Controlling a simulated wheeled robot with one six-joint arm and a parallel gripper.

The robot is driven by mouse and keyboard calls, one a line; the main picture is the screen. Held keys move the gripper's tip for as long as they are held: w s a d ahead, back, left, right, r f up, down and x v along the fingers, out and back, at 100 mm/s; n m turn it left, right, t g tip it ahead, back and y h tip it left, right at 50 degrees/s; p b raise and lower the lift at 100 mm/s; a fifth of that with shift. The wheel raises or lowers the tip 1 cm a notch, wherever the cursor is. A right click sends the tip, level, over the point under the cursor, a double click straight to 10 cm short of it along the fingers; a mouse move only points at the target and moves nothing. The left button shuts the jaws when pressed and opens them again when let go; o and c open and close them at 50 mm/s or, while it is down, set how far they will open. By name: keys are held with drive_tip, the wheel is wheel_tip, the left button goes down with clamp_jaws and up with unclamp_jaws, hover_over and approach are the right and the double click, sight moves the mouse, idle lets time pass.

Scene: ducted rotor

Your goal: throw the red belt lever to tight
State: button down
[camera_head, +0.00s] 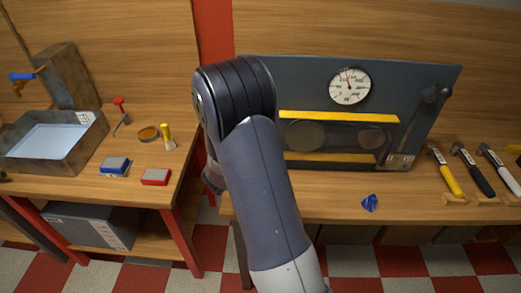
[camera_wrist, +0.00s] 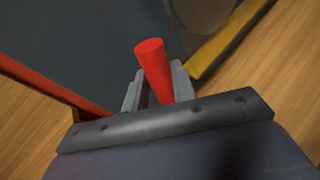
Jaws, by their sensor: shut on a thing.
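The red belt lever (camera_wrist: 150,60) shows in the wrist view as a round red grip. It stands between the two grey fingers of my gripper (camera_wrist: 157,86), which is shut on it. The grip's end sticks out past the fingers. The lever's base and any tight marking are hidden. In the head view my arm covers the lever and my gripper. The dark panel (camera_head: 300,75) stands behind my arm, with a yellow-edged window (camera_head: 335,116) showing round wheels.
A white dial (camera_head: 349,86) is on the panel, and a dark lever (camera_head: 427,105) is at its right. A blue piece (camera_head: 369,202) lies in front. Hammers (camera_head: 470,170) rest at right. A water basin (camera_head: 50,140) and small blocks (camera_head: 115,167) are on the left bench.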

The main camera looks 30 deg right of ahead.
drive_tip(key=c, duration=1.5)
unclamp_jaws()
drive_tip(key=shift+o, duration=0.2)
drive_tip(key=b+v, duration=0.1)
drive_tip(key=v, duration=1)
drive_tip(key=shift+c, duration=0.4)
